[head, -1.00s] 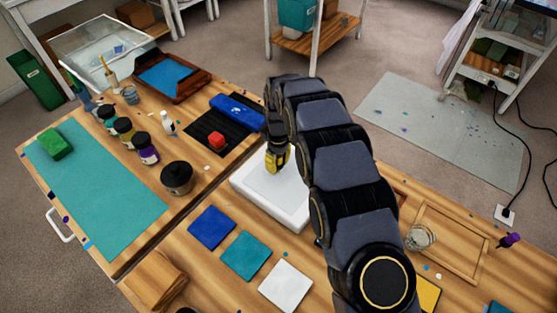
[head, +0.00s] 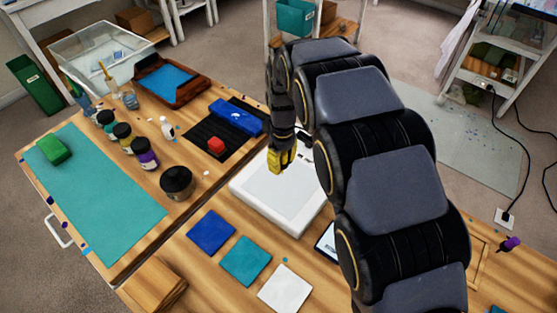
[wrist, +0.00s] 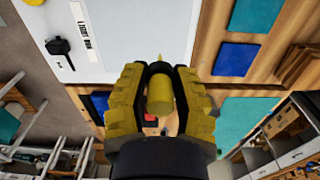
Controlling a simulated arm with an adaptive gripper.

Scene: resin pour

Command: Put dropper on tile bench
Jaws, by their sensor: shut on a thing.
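My gripper (wrist: 160,78) has yellow fingers and is shut on a yellow dropper (wrist: 160,97) with a narrow pointed tip. The dropper sits between the two fingers. In the head view, my gripper (head: 282,158) hangs over the back left part of a white light pad (head: 272,208). The dropper cannot be told apart from the yellow fingers there. The wooden tile bench (head: 200,268) carries a dark blue tile (head: 211,231), a teal tile (head: 246,261) and a white tile (head: 285,288), left of and in front of the pad.
The left bench holds a teal mat (head: 95,205), a green block (head: 53,150), several paint jars and a black pot (head: 177,183). My arm hides much of the right side.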

